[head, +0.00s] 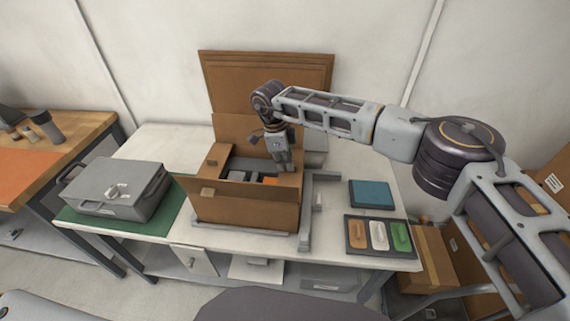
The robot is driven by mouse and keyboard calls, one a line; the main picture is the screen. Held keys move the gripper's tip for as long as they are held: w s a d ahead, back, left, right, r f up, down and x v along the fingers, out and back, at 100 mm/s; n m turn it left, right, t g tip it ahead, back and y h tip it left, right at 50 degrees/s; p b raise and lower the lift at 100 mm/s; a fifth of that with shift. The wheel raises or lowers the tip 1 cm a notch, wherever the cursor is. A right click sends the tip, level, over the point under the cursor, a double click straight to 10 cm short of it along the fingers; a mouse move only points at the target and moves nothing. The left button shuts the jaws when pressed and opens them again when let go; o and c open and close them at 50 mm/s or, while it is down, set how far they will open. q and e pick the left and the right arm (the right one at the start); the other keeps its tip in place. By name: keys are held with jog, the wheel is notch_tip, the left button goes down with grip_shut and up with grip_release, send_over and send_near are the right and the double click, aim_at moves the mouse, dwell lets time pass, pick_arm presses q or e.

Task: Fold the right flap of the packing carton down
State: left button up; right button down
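The brown packing carton (240,212) stands on the white table in the head view, open at the top. Its back flap (234,128) stands upright. Its right flap (289,181) shows near the carton's right rim and looks roughly level, partly hidden by my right gripper. My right gripper (286,169) points down over the carton's right side, with its fingers close together and nothing seen between them. Whether the fingertips touch the flap cannot be told. Grey and orange items (269,181) show inside the carton. My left gripper is not in view.
A grey case (117,188) lies on a green mat (150,224) to the left. A grey frame (306,208) stands close to the carton's right side. A blue pad (371,194) and a dark tray (357,240) of coloured pieces lie at right. A brown board (268,85) stands behind.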

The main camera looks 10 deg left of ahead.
jog(key=c, duration=2.1)
grip_release()
jog(key=shift+s+f, duration=0.1)
jog(key=o, duration=0.4)
jog(key=shift+a, duration=0.1)
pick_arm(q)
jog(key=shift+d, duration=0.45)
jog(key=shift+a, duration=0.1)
pick_arm(e)
jog(key=shift+a+r, duration=0.35)
jog(key=shift+r, duration=1.65)
jog(key=shift+a+r, duration=0.3)
jog(key=shift+r, duration=1.65)
jog(key=shift+a+r, duration=0.35)
jog(key=shift+r, duration=1.65)
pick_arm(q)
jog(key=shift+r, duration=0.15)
pick_arm(e)
jog(key=shift+r, duration=0.1)
pick_arm(q)
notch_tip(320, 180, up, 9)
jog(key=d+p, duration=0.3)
jog(key=p, duration=0.6)
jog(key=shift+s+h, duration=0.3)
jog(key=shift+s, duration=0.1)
pick_arm(e)
jog(key=shift+r, duration=4.5)
